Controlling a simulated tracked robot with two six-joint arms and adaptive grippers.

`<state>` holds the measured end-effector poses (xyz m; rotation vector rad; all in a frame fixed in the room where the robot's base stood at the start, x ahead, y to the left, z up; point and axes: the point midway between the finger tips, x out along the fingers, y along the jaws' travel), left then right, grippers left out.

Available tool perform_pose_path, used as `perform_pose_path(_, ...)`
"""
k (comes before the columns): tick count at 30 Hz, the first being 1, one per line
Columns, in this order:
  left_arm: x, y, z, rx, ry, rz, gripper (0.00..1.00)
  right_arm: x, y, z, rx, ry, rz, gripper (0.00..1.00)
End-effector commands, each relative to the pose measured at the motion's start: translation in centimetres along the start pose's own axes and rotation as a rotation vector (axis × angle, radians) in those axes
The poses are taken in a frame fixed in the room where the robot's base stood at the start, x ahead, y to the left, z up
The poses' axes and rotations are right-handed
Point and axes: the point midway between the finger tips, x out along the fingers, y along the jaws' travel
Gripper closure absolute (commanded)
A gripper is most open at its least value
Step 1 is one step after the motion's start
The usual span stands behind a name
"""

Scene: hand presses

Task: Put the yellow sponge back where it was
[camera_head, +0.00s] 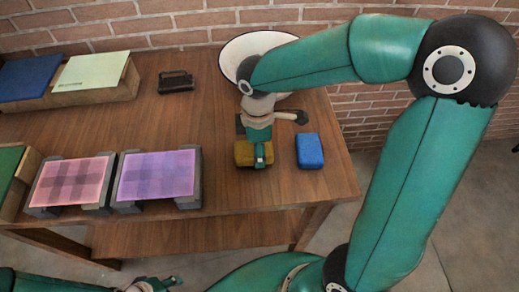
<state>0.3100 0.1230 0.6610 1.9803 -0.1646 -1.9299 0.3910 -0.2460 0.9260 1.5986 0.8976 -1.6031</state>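The yellow sponge (243,157) is near the front right part of the wooden table. My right gripper (261,158) points down over it, with its fingers overlapping the sponge's middle and hiding part of it. I cannot tell whether the fingers are closed on the sponge or whether it is lifted off the table. My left gripper (168,283) is low at the bottom edge of the view, in front of the table and away from the sponge. It is partly cut off, and its opening is unclear.
A blue sponge (309,151) lies just right of the yellow one. A white bowl (233,55) stands behind, partly hidden by my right arm. Pink (70,182) and purple (156,175) panels on dark supports stand left. A black object (175,82) lies at the back.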

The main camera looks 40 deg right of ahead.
Motion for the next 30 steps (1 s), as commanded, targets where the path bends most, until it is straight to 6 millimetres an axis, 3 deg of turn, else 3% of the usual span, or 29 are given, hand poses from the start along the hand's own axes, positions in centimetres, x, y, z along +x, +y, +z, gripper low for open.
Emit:
perform_pose_path(3, 0.08, -0.03, 0.00, 0.000, 0.000, 0.000, 0.60, 1.23, -0.06, -0.01, -0.001, 0.000, -0.002, 0.65)
perform_pose_path(14, 0.36, -0.13, -0.01, 0.000, 0.000, 0.000, 0.60, 1.64, -0.02, -0.03, -0.001, 0.001, 0.000, 0.65)
perform_pose_path(15, 0.31, -0.11, 0.00, 0.000, 0.000, 0.000, 0.60, 1.58, -0.01, -0.03, -0.001, 0.001, 0.000, 0.33)
perform_pose_path(19, 0.26, -0.09, 0.00, 0.000, 0.000, 0.000, 0.60, 1.52, -0.02, -0.02, -0.001, 0.001, 0.000, 0.12)
perform_pose_path(30, 0.09, -0.03, 0.00, 0.000, 0.000, 0.000, 0.60, 1.31, -0.02, 0.01, 0.000, 0.001, 0.000, 0.12)
